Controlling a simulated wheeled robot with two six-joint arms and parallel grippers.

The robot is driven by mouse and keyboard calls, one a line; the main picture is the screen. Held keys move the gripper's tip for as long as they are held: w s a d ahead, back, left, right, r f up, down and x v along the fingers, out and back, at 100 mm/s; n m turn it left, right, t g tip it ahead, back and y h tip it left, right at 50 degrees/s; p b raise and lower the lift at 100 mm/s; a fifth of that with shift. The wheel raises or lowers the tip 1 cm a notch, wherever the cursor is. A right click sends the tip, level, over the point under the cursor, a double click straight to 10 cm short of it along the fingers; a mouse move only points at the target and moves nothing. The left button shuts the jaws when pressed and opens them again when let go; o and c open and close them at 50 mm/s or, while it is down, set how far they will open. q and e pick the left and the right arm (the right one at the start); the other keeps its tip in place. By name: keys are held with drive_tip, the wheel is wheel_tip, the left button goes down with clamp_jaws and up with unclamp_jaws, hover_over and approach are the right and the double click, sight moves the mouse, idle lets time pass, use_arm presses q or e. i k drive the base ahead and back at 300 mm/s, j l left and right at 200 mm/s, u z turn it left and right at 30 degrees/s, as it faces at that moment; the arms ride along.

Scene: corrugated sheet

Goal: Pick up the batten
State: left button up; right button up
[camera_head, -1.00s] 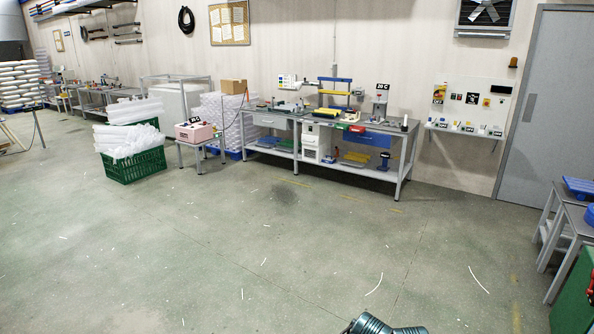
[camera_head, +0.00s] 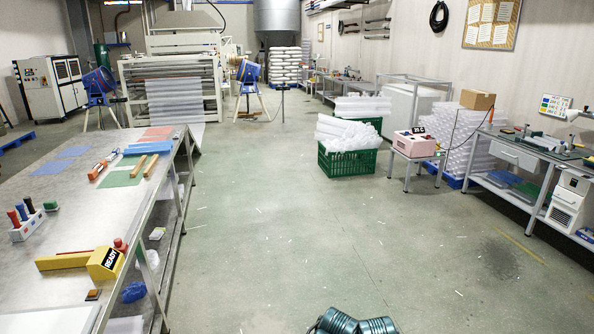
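Two short tan wooden strips, which look like battens (camera_head: 138,166) (camera_head: 151,165), lie side by side on the metal-topped table (camera_head: 60,215) at the left. They rest on or by a green sheet (camera_head: 121,178). I cannot tell which strip is the task's batten. Neither gripper is in view. Only a teal, ribbed part of my own body shows at the bottom edge, far from the strips.
On the table are an orange-handled tool (camera_head: 103,165), a blue sheet (camera_head: 148,148), a marker rack (camera_head: 27,222) and a yellow READY block (camera_head: 104,263).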

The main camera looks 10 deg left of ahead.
sight(139, 165)
drive_tip(key=i+j+u, duration=0.15)
drive_tip(key=i+u, duration=0.3)
drive_tip(key=i, duration=0.45)
drive_tip(key=i+l+u, duration=0.15)
drive_tip(key=i+u, duration=0.3)
drive_tip(key=i, duration=0.5)
drive_tip(key=i+u, duration=0.35)
drive_tip(key=i, duration=0.4)
drive_tip(key=i+l+u, duration=0.15)
drive_tip(key=i+u, duration=0.25)
drive_tip(key=i, duration=0.4)
drive_tip(key=i+j+u, duration=0.1)
drive_tip(key=i+u, duration=0.15)
drive_tip(key=i, duration=0.15)
